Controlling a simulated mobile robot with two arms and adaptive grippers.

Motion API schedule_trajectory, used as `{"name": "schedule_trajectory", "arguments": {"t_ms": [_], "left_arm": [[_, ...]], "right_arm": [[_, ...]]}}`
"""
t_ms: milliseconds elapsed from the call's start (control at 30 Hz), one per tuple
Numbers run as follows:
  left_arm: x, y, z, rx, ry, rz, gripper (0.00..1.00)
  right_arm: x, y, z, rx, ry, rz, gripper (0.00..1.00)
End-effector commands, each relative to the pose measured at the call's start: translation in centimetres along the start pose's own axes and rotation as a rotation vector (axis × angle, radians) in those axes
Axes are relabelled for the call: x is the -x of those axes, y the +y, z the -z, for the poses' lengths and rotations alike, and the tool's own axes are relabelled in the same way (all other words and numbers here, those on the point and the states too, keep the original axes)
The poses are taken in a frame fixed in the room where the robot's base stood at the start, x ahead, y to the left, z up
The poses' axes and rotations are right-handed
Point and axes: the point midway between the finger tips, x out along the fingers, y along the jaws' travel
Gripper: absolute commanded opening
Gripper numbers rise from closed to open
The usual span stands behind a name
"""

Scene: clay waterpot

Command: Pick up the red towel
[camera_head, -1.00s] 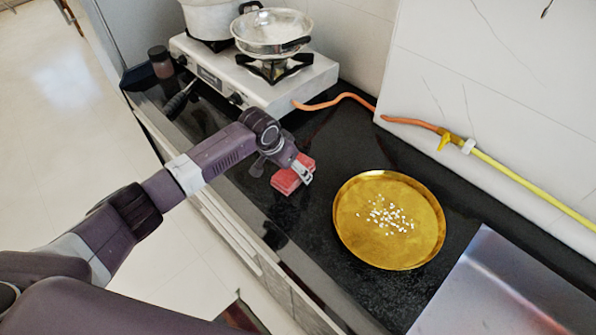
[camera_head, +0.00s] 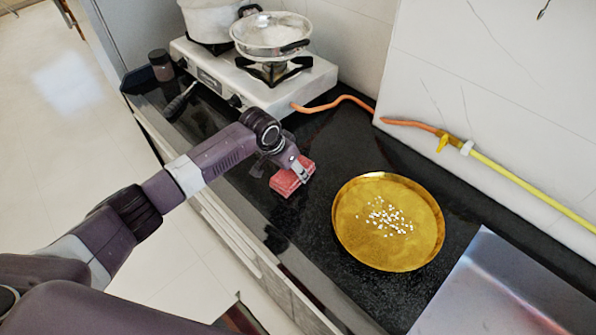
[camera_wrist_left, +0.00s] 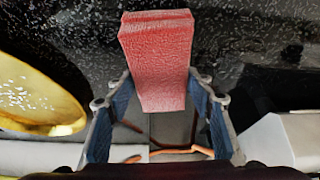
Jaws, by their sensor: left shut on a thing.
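The red towel (camera_head: 286,183) is a folded, block-shaped bundle at the black counter, left of the brass plate. My left gripper (camera_head: 303,170) is at its right end in the head view. In the left wrist view the towel (camera_wrist_left: 156,50) stands out between the two blue-padded fingers of my left gripper (camera_wrist_left: 158,92), which are shut on its near part. I cannot tell whether the towel is clear of the counter. My right gripper is not in view.
The round brass plate (camera_head: 345,237) with white grains lies right of the towel. A gas stove (camera_head: 262,97) with a pot and a covered pan (camera_head: 271,33) stands behind. An orange hose (camera_head: 345,97) runs along the wall. A metal sink (camera_head: 500,290) is at lower right.

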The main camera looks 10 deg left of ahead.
Motion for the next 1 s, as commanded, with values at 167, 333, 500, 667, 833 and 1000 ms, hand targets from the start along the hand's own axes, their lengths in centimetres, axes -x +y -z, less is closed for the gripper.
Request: {"name": "schedule_trajectory", "arguments": {"t_ms": [167, 333, 500, 667, 833, 1000], "left_arm": [[2.1, -0.1, 1.0, 0.000, 0.005, 0.001, 0.24], [5.7, -0.1, 2.6, -0.002, 0.008, 0.000, 0.24], [9.9, -0.1, 4.3, -0.002, 0.007, 0.001, 0.24], [13.4, 0.0, 5.7, -0.001, 0.006, 0.001, 0.24], [16.1, 0.0, 6.7, 0.000, 0.003, 0.001, 0.24], [17.5, 0.0, 7.3, 0.000, 0.002, 0.000, 0.24]], "right_arm": [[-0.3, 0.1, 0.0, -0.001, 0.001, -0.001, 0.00], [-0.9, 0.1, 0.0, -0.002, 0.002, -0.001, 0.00], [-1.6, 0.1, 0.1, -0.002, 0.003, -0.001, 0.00], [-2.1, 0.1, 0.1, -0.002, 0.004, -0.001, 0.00], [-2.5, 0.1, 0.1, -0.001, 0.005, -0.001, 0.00], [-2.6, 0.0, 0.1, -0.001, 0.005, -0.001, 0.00]]}}
